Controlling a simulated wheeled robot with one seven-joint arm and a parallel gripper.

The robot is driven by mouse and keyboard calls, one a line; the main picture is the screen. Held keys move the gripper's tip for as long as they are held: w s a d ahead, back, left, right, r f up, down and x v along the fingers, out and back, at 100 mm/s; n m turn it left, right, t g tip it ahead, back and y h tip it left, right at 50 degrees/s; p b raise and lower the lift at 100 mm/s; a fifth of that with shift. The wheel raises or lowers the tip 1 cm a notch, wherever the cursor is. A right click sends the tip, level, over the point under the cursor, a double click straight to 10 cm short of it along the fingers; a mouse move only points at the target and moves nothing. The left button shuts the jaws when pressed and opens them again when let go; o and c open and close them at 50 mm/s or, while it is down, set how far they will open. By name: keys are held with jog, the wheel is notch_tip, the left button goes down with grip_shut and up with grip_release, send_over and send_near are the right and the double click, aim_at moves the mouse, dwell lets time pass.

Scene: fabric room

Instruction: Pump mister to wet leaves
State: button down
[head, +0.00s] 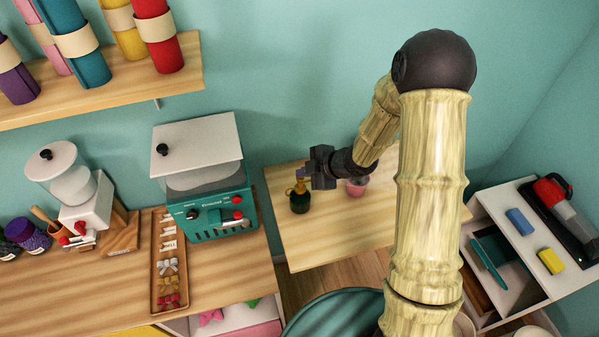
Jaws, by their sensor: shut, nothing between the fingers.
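The mister (299,202), a small dark green bottle with a brass-coloured top, stands upright on the light wooden table. My gripper (311,172) is shut and empty, just above and to the right of the mister's top. I cannot tell whether it touches the top. A pink pot (357,188) stands on the same table to the right, partly hidden by my wrist. I cannot make out any leaves; my arm covers the area above the pot.
A wooden counter (95,290) at left holds a teal machine (215,210), a tray of bows (170,250) and a white grinder-like device (85,200). A shelf (110,88) carries coloured rolls. A white cart (510,250) stands at right. The table front is clear.

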jog(key=shift+r, duration=0.2)
notch_tip(320, 180, up, 6)
jog(key=p, duration=0.5)
jog(key=shift+p, duration=0.4)
dwell(2.4)
